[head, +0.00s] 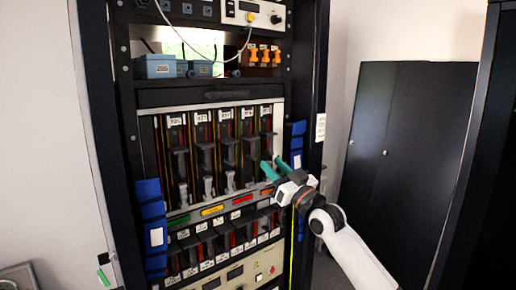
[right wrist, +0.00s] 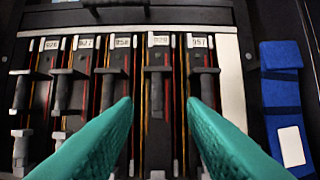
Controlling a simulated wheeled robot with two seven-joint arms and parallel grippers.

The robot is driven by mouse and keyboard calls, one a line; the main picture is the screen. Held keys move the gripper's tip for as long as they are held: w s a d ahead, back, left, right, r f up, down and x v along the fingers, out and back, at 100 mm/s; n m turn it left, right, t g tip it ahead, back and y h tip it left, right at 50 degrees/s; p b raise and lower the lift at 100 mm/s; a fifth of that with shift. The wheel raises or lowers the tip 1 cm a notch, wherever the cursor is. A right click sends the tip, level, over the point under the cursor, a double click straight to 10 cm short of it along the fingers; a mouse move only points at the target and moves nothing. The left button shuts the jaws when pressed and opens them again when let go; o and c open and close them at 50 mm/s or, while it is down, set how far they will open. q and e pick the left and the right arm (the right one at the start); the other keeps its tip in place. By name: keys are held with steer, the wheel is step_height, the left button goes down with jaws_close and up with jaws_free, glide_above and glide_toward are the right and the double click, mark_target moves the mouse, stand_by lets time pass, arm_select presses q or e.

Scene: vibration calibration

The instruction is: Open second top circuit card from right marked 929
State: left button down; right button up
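A row of upright black circuit cards with white labels sits in the rack. The second top card from the right (right wrist: 157,95) has a label that seems to read 929, and a grey handle (right wrist: 157,72) stands out from its upper part. In the head view this card (head: 247,128) is left of my right gripper. My right gripper (head: 271,165) is open, its teal fingers apart in front of the cards. In the right wrist view the fingertips (right wrist: 159,101) lie either side of the card, below its upper handle, with nothing held between them. My left gripper is not in view.
The rightmost card (right wrist: 203,85) and other cards on the left have similar handles close by. Blue strips (head: 297,145) line the rack's right side. A second row of cards (head: 221,238) is below. A dark cabinet (head: 385,150) stands at the right.

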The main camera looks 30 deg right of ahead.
mark_target(255, 148)
steer(key=x, duration=0.3)
steer(key=p+x, duration=0.1)
steer(key=x, duration=0.2)
steer(key=shift+a+r+p, duration=0.2)
steer(key=shift+a+p, duration=0.05)
steer(key=shift+p, duration=0.05)
steer(key=shift+w, duration=0.65)
jaws_close()
